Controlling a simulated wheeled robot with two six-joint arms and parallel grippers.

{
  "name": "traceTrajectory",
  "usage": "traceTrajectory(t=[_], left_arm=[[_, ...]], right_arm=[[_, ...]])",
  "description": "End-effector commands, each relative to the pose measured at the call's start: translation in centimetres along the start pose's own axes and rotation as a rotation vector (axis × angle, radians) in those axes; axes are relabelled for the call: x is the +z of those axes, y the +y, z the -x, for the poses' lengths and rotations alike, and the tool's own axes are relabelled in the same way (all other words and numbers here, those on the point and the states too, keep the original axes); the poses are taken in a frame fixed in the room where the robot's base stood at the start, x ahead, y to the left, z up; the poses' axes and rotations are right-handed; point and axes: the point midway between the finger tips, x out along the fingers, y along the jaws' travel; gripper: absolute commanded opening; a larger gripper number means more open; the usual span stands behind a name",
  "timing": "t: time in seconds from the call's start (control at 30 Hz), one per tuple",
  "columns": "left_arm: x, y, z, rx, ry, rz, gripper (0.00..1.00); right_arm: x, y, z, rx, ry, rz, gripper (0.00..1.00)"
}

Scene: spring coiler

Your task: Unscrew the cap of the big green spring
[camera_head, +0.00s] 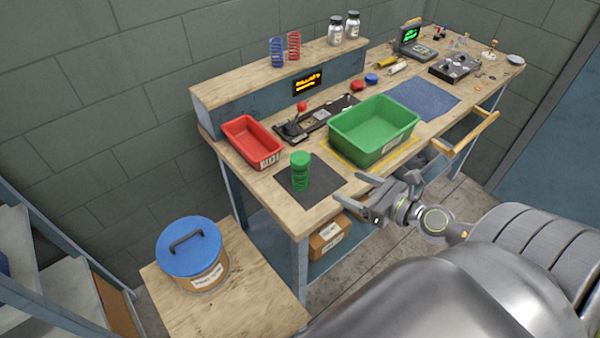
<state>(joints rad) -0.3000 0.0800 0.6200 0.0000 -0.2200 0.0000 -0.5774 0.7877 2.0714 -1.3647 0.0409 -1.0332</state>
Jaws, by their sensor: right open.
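The big green spring (300,180) stands upright on a dark mat on the workbench. Its green cap (300,158) sits on top of it. My right gripper (355,193) is open and empty by the bench's front edge, to the right of the spring and apart from it. My left gripper is not in view.
A red bin (241,147) stands left of the spring, and a green bin (366,153) stands to its right. The dark mat (323,184) is otherwise clear. A blue-lidded drum (195,278) stands on a lower wooden surface. A drawer (468,137) is open at the bench front.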

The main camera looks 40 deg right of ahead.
Motion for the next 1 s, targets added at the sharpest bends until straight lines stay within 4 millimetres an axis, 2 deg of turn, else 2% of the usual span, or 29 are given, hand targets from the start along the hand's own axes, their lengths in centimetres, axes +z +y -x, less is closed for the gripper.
traceTrajectory(t=[0.1, 0.27, 0.5, 0.8, 1.0], left_arm=[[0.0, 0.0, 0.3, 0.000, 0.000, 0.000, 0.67], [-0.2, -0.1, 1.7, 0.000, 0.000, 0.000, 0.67], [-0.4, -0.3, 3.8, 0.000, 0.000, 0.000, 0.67], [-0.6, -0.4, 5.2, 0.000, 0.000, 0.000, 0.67], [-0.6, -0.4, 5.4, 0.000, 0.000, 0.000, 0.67]], right_arm=[[1.1, 0.9, 0.0, 0.027, -0.010, 0.062, 0.72], [1.6, 0.9, -1.2, 0.025, -0.016, 0.066, 0.72], [1.6, 1.1, -4.7, 0.025, -0.014, 0.061, 0.72], [1.4, 1.2, -10.0, 0.027, -0.012, 0.059, 0.72], [1.2, 1.2, -11.9, 0.027, -0.010, 0.061, 0.72]])
